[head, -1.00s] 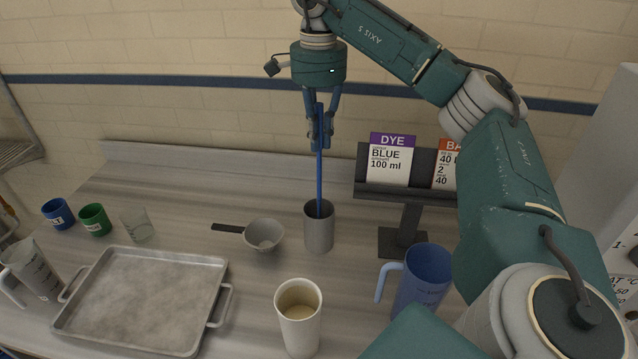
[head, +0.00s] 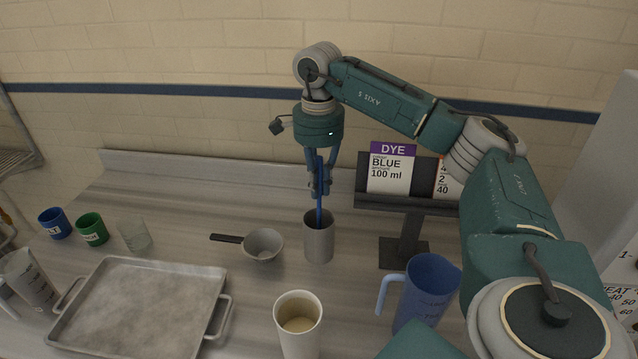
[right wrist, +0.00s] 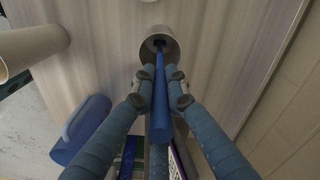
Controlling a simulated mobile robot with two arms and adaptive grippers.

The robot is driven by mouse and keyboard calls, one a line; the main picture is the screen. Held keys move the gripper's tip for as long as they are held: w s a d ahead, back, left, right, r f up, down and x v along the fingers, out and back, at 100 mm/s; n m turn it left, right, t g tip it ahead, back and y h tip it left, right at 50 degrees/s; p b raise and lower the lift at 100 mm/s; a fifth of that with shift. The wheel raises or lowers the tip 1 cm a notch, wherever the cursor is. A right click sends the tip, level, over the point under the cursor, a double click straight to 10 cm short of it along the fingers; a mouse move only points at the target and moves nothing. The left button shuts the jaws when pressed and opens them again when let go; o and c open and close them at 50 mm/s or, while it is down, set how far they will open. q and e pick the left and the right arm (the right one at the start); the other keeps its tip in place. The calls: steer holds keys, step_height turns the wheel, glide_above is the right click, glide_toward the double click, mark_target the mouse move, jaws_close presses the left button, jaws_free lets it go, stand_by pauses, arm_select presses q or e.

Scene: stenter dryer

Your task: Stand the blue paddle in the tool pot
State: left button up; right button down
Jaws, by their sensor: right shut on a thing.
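The blue paddle (head: 319,203) is a long thin rod, held upright in my right gripper (head: 320,190). Its lower end is inside the mouth of the grey tool pot (head: 319,240), which stands on the bench. The right wrist view shows the gripper (right wrist: 160,92) with its fingers on both sides of the paddle (right wrist: 160,110) and the paddle reaching into the pot (right wrist: 158,38). The paddle's lower end is hidden inside the pot. My left gripper does not show.
A grey ladle (head: 264,243) lies left of the pot. A white cup (head: 298,335) stands in front, a blue jug (head: 428,290) at right front. A sign stand (head: 403,250) is right of the pot. A metal tray (head: 140,305) and small cups (head: 92,229) are at left.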

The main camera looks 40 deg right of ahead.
mark_target(318, 165)
steer(key=shift+f, duration=0.2)
steer(key=c, duration=1.9)
jaws_free()
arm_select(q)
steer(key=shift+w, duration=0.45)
arm_select(e)
steer(key=shift+o, duration=0.8)
steer(key=shift+r, duration=0.15)
step_height(318, 165, up, 5)
steer(key=shift+w+b, duration=0.1)
steer(key=shift+b, duration=0.7)
step_height(318, 165, up, 6)
steer(key=p, duration=0.2)
steer(key=shift+r+p, duration=0.1)
steer(key=shift+p, duration=0.2)
steer(key=shift+r, duration=0.5)
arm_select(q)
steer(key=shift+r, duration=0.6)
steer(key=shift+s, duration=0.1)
